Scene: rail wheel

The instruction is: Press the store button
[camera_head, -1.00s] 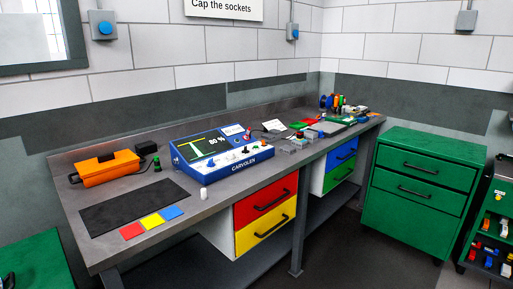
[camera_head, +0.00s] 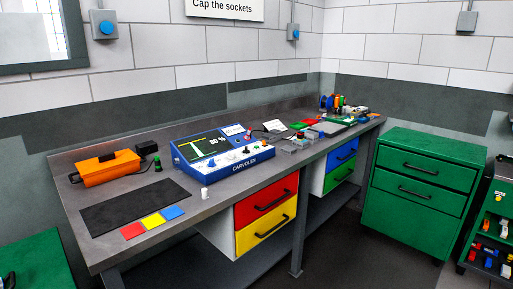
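A blue and white console (camera_head: 222,155) marked CARVOLEN sits on the grey workbench. Its dark screen (camera_head: 208,143) shows a yellow trace and a reading that looks like 80 %. Several small knobs and buttons sit on its white front panel (camera_head: 237,157), among them an orange-red one and dark ones. Their labels are too small to read, so I cannot tell which is the store button. Neither of my grippers is in view.
The workbench (camera_head: 150,224) also holds an orange case (camera_head: 107,170), a black mat (camera_head: 133,206), coloured squares (camera_head: 153,221) and a small white cylinder (camera_head: 205,193). Red and yellow drawers (camera_head: 266,200) hang below. A green cabinet (camera_head: 415,200) stands right. Dark floor is open in front.

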